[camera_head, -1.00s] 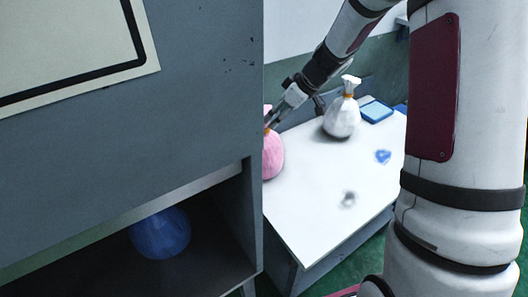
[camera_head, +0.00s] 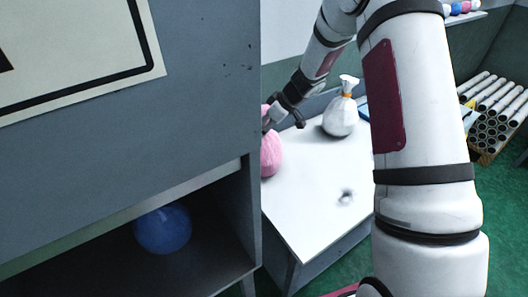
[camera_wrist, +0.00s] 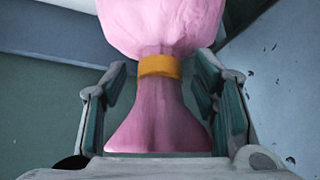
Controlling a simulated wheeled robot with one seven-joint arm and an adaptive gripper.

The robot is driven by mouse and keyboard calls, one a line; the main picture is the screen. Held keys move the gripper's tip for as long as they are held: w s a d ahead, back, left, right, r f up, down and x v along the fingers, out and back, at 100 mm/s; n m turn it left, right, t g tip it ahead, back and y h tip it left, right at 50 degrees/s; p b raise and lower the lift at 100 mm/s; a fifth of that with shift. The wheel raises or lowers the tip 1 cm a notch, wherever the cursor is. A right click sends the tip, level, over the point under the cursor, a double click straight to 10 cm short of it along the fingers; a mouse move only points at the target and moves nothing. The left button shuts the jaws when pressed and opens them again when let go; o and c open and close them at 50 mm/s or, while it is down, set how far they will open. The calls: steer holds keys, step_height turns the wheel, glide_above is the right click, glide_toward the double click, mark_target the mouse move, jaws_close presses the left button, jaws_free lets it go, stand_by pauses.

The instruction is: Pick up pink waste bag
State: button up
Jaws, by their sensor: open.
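The pink waste bag (camera_head: 270,156) stands on the white table (camera_head: 300,205), partly hidden behind the grey cabinet's edge in the head view. In the wrist view the pink bag (camera_wrist: 160,30) fills the upper middle, with an orange tie (camera_wrist: 160,66) around its neck. My gripper (camera_wrist: 160,100) is open, with one finger on each side of the bag's neck. A gap shows on the left of the neck; on the right the finger is close, and I cannot tell whether it touches. In the head view my gripper (camera_head: 283,116) is at the bag's top.
A white bag (camera_head: 340,118) with an orange tie stands right of the pink one. A grey cabinet (camera_head: 215,90) blocks the left, with a blue bag (camera_head: 163,229) on its open shelf. A crumpled item (camera_head: 346,197) lies on the table. Stacked tubes (camera_head: 490,110) are at far right.

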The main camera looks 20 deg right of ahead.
jaws_close()
